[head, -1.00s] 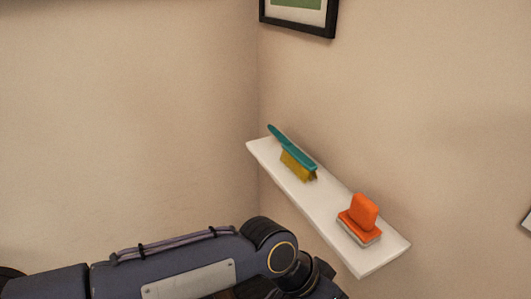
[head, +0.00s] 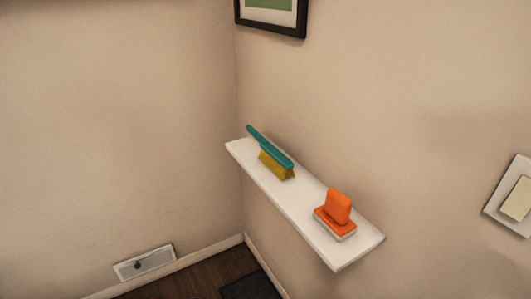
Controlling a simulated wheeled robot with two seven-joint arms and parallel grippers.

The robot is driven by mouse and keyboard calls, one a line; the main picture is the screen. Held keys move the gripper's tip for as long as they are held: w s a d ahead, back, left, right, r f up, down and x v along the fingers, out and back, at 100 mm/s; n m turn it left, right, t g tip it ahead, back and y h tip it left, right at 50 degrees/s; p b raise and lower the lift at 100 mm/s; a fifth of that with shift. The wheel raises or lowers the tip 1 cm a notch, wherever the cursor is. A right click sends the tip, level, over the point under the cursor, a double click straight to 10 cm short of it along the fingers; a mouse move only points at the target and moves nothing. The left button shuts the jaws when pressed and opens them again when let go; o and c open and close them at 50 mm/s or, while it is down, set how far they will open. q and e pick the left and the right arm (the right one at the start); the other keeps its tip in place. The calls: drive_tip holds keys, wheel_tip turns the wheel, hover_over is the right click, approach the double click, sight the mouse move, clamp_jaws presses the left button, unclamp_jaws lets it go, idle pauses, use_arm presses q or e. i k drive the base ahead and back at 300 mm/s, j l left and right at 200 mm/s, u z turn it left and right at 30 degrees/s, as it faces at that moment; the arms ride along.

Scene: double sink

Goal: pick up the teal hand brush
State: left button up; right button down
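The teal hand brush (head: 270,148) lies on a white wall shelf (head: 305,228), towards the shelf's far left end. Its teal handle points up and to the left, and its yellow bristles face down onto the shelf. Neither of my grippers shows in the head view now, so where they are relative to the brush cannot be seen.
An orange scrubber (head: 336,214) stands on the same shelf, nearer its right end. A framed picture (head: 272,30) hangs above. A light switch plate (head: 511,199) is at the right. A wall vent (head: 145,263) and a dark mat (head: 248,286) are low down.

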sight(281, 158)
drive_tip(key=i+j, duration=0.2)
drive_tip(key=j, duration=0.2)
drive_tip(key=i+j, duration=0.2)
drive_tip(key=j, duration=0.15)
drive_tip(key=i+j+u, duration=0.1)
drive_tip(key=i+j, duration=0.15)
drive_tip(key=j, duration=0.15)
drive_tip(key=i+j, duration=0.2)
drive_tip(key=j, duration=0.15)
drive_tip(key=i, duration=0.3)
drive_tip(key=j+u, duration=0.05)
drive_tip(key=j, duration=0.05)
